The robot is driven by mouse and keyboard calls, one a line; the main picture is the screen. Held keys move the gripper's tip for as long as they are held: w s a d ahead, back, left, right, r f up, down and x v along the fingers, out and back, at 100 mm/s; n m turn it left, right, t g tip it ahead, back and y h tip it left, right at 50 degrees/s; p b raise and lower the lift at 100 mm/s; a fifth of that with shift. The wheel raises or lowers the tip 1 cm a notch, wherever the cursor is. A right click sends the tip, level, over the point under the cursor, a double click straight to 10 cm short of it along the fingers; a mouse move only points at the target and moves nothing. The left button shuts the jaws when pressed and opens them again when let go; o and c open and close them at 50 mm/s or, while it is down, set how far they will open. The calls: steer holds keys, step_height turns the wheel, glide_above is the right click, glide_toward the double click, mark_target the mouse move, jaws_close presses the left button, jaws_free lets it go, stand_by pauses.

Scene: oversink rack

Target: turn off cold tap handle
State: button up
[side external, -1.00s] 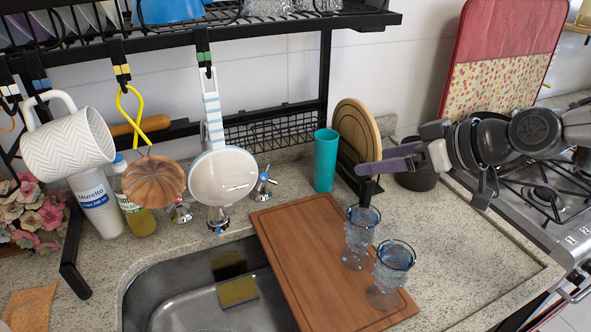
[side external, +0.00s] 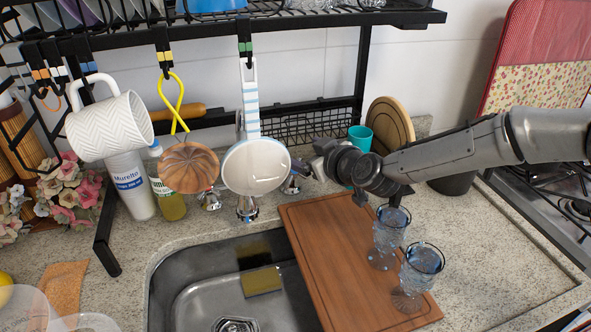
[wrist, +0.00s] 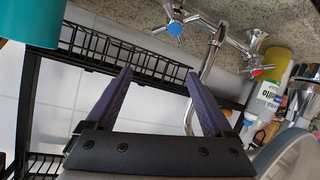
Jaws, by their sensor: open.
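The cold tap handle (wrist: 175,28) is a chrome cross with a blue cap, at the top of the wrist view. It also shows in the side view (side external: 291,184), just right of the hanging white pan and left of my gripper (side external: 319,163). In the wrist view, the two purple fingers of my gripper (wrist: 158,71) are spread with nothing between them. The handle lies beyond the fingertips, apart from them. The chrome spout (wrist: 212,55) runs close to one finger in that picture. The fingers are mostly hidden in the side view.
A teal cup (side external: 360,138) stands behind my wrist. Two glasses (side external: 391,230) (side external: 421,268) stand on the cutting board (side external: 335,265) below my arm. The white pan (side external: 256,167) hangs in front of the spout. The red-marked tap (wrist: 256,71) is farther along.

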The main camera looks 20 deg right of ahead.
step_height(320, 180, down, 7)
steer(key=shift+r, duration=0.2)
steer(key=x, duration=0.3)
steer(key=shift+w+r, duration=0.1)
steer(key=shift+w, duration=0.3)
steer(key=shift+w+a, duration=0.15)
steer(key=shift+w, duration=0.4)
steer(key=c, duration=1)
jaws_close()
